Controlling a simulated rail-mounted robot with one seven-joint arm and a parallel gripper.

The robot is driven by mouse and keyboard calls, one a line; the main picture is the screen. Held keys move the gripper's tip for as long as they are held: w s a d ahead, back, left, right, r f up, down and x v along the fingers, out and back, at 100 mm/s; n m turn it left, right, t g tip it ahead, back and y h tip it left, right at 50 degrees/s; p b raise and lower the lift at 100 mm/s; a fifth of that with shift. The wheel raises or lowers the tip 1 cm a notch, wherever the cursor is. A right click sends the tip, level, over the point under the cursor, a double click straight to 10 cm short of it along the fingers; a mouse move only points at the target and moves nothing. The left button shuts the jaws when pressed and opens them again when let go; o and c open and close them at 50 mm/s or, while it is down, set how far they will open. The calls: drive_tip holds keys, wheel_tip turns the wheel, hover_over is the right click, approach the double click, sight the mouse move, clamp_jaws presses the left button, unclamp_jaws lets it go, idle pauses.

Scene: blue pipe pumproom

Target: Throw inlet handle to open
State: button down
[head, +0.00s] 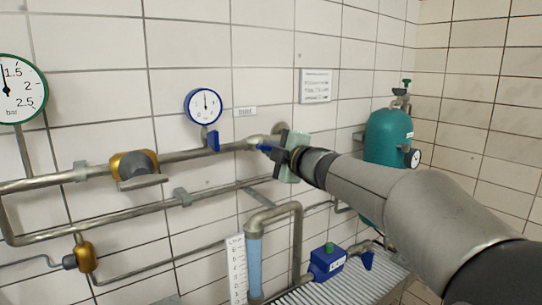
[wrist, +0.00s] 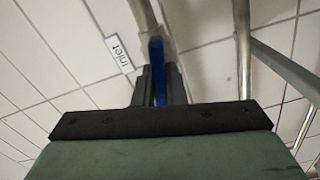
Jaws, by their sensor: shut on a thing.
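The blue inlet handle shows between my gripper's fingers in the wrist view (wrist: 157,70), on the pipe beside the "Inlet" label (wrist: 119,51). My gripper (wrist: 159,90) is shut on this handle, one dark finger on each side. In the head view my gripper (head: 273,153) reaches from the right to the pipe fitting at the wall. Only a small blue piece of the handle (head: 264,148) shows there; my fingers hide most of it. The "Inlet" label also shows on the tiles (head: 245,112). The handle's full angle to the pipe is hard to tell.
A blue-rimmed gauge (head: 203,106) with a blue lever (head: 213,140) below it is left of my gripper. A brass valve (head: 134,165) is farther left. A teal tank (head: 388,138) stands behind my arm. A blue pump-like unit (head: 327,262) sits below on the ribbed surface.

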drive_tip(key=shift+f+n+b, duration=0.1)
drive_tip(key=shift+n+b, duration=0.6)
drive_tip(key=shift+n, duration=0.9)
drive_tip(key=c, duration=1.5)
unclamp_jaws()
drive_tip(key=b+v, duration=0.2)
drive_tip(key=v, duration=1.5)
drive_tip(key=shift+s+d, duration=0.2)
